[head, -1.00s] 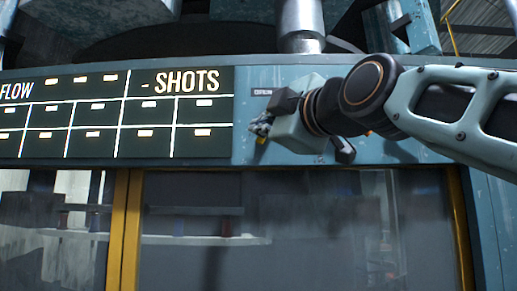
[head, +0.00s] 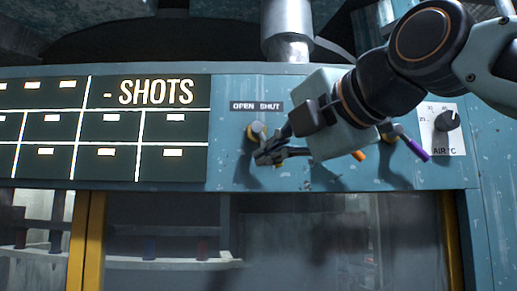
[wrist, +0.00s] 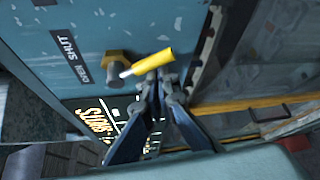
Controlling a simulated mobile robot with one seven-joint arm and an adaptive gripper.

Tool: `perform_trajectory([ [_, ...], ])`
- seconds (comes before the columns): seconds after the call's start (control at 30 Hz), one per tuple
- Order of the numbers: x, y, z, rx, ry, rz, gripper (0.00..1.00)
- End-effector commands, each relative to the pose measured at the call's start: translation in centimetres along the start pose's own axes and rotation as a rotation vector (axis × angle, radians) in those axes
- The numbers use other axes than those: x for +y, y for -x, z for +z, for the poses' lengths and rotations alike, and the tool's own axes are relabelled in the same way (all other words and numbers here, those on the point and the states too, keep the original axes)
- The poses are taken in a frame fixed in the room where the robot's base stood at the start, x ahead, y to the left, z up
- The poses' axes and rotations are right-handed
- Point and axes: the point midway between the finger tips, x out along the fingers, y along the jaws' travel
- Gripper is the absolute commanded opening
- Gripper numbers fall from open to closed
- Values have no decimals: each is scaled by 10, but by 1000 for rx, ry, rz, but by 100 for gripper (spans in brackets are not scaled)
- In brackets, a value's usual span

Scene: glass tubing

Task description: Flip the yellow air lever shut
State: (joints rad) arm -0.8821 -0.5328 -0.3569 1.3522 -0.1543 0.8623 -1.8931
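The yellow air lever (wrist: 150,63) shows in the wrist view as a yellow handle with a pale end, beside its brass pivot (wrist: 117,61) on the blue panel. In the head view the pivot (head: 256,131) shows under the OPEN SHUT label (head: 256,106), and my gripper hides most of the handle. My gripper (head: 266,156) is just below the pivot. In the wrist view its fingertips (wrist: 159,79) are close together and look shut, right beside the yellow handle. I cannot tell whether they touch it.
An orange lever (head: 358,155) and a purple lever (head: 413,147) stick out to the right, partly behind my arm. A dial plate (head: 441,128) is further right. A dark sign board (head: 140,128) is on the left, and glass windows (head: 330,240) lie below.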

Motion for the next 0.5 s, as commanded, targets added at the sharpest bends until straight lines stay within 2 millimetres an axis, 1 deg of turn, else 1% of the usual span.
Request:
perform_trajectory([
  [0.2,2,5,8,-1,-3,3,0],
  [0.5,4,8,14,-2,-4,5,0],
])
